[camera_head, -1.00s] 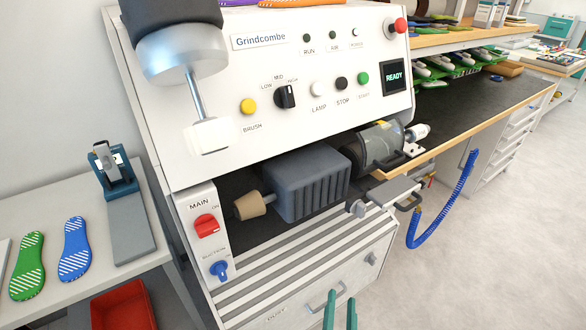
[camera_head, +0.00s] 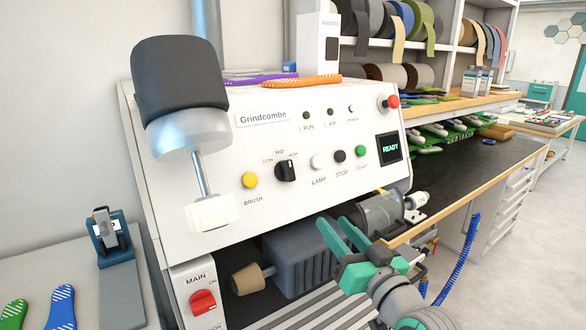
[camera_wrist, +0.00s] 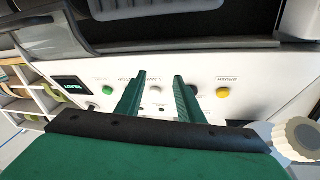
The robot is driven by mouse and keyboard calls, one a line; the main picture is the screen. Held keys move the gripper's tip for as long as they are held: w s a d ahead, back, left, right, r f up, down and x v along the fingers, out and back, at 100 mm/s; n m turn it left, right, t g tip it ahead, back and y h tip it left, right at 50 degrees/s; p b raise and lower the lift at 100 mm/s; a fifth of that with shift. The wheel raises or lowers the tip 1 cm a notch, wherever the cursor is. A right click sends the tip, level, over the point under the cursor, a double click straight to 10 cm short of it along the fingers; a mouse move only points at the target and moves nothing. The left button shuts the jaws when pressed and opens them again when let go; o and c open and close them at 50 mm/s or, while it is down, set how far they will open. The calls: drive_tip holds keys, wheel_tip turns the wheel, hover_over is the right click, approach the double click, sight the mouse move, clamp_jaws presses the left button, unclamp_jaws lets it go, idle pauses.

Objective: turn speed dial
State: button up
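The speed dial (camera_head: 286,170) is a black knob on the sloped white panel, under the LOW, MID and HIGH marks. Its setting is too small to read surely. My gripper (camera_head: 341,227) has green fingers, open and empty, in front of the machine, below and to the right of the dial. In the wrist view the two fingers (camera_wrist: 160,76) stand apart over the panel. The dial (camera_wrist: 194,91) shows there as a dark patch beside the right finger, partly hidden by it. No contact with the dial is visible.
Close by are the yellow BRUSH button (camera_head: 250,180), white LAMP button (camera_head: 316,162), black STOP button (camera_head: 340,156) and green START button (camera_head: 361,151). A red emergency button (camera_head: 392,102) stands top right.

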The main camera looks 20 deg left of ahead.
sight(290, 164)
drive_tip(key=s+a+r+n+g+y, duration=0.1)
drive_tip(key=s+r+n+g, duration=0.1)
drive_tip(key=r, duration=0.4)
drive_tip(key=s+a+r+n+g+y, duration=0.1)
drive_tip(key=s+r+n, duration=0.15)
drive_tip(key=r, duration=0.35)
drive_tip(key=x, duration=1.1)
drive_tip(key=shift+w+d+f, duration=0.1)
drive_tip(key=shift+w+f, duration=0.1)
clamp_jaws()
